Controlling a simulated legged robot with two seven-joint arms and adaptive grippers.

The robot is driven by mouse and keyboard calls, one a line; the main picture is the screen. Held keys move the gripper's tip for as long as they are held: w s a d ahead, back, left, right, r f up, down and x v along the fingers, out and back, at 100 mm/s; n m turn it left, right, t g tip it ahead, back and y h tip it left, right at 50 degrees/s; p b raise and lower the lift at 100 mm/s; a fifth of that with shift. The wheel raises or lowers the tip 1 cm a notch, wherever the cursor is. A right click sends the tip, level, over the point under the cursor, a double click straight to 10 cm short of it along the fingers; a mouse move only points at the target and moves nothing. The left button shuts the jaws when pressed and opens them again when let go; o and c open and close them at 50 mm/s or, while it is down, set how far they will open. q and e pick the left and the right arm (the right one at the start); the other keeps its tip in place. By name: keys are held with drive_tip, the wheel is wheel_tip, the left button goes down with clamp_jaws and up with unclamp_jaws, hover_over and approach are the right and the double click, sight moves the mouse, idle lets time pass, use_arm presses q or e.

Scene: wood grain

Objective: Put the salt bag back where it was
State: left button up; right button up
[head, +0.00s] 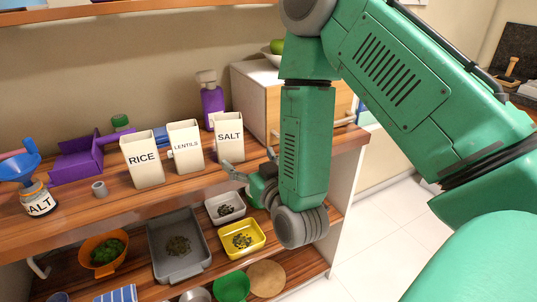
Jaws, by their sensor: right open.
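The salt bag (229,145), a cream open-topped bag marked SALT, stands upright on the upper wooden shelf (120,205). It is the rightmost in a row with the lentils bag (185,152) and the rice bag (142,165). My right gripper (249,163) is just right of and in front of the salt bag's lower part. Its fingers are apart with nothing seen between them. I cannot tell whether a finger touches the bag. A jar marked SALT (40,204) with a blue funnel (20,170) stands at the far left. My left gripper is not in view.
A wooden cabinet (262,98) stands behind the salt bag. Below are a grey tray (152,245), yellow tray (226,250), white tray (209,211) and orange bowl (88,264). Open floor lies right.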

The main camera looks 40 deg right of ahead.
drive_tip(key=s+a+f+n+g+y, duration=0.1)
drive_tip(key=s+a+f+g+y, duration=0.25)
drive_tip(key=f, duration=0.55)
drive_tip(key=s+a+f+n+g, duration=0.1)
drive_tip(key=s+a+f+g, duration=0.1)
drive_tip(key=s+f+g, duration=0.85)
drive_tip(key=s+f, duration=0.3)
drive_tip(key=s, duration=0.2)
drive_tip(key=s+f+n+g, duration=0.1)
drive_tip(key=s+f+g, duration=0.2)
drive_tip(key=s+f, duration=0.2)
drive_tip(key=s, duration=0.3)
drive_tip(key=shift+s+a+f, duration=0.3)
drive_tip(key=shift+f, duration=0.05)
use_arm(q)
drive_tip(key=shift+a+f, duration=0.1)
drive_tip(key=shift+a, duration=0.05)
use_arm(e)
drive_tip(key=shift+a+y, duration=0.15)
drive_tip(key=shift+y, duration=0.1)
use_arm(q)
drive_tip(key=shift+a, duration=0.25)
use_arm(e)
drive_tip(key=shift+a+r, duration=0.1)
drive_tip(key=shift+a, duration=0.1)
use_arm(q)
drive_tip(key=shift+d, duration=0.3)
use_arm(e)
drive_tip(key=shift+d, duration=0.3)
